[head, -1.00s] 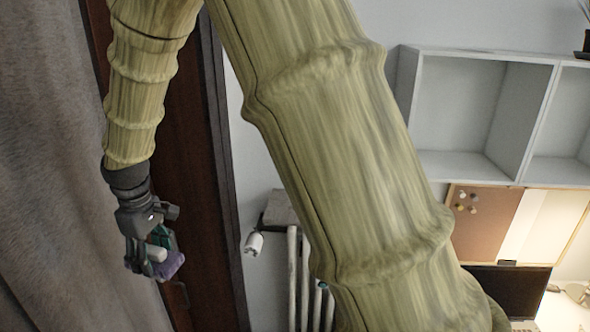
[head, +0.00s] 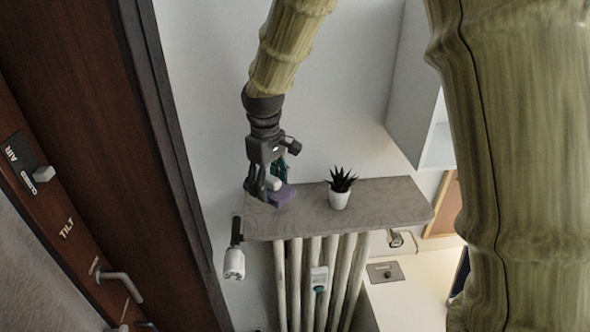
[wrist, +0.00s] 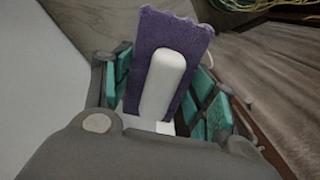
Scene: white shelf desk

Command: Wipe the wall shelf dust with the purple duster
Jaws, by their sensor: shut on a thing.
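The purple duster (head: 283,195) has a flat purple pad and a white handle. My gripper (head: 266,187) is shut on the white handle, and the pad is at the left end of the grey wall shelf (head: 390,205). I cannot tell whether the pad touches the shelf top. In the wrist view the purple pad (wrist: 172,40) stands beyond the white handle, between the teal finger pads. No separate dust patch can be made out on the mottled shelf top.
A small potted succulent (head: 340,190) stands on the shelf, right of the duster. A radiator (head: 315,285) is below, with a white valve knob (head: 234,264) at its left. A brown door (head: 100,170) is at left, a white desk (head: 410,295) at lower right.

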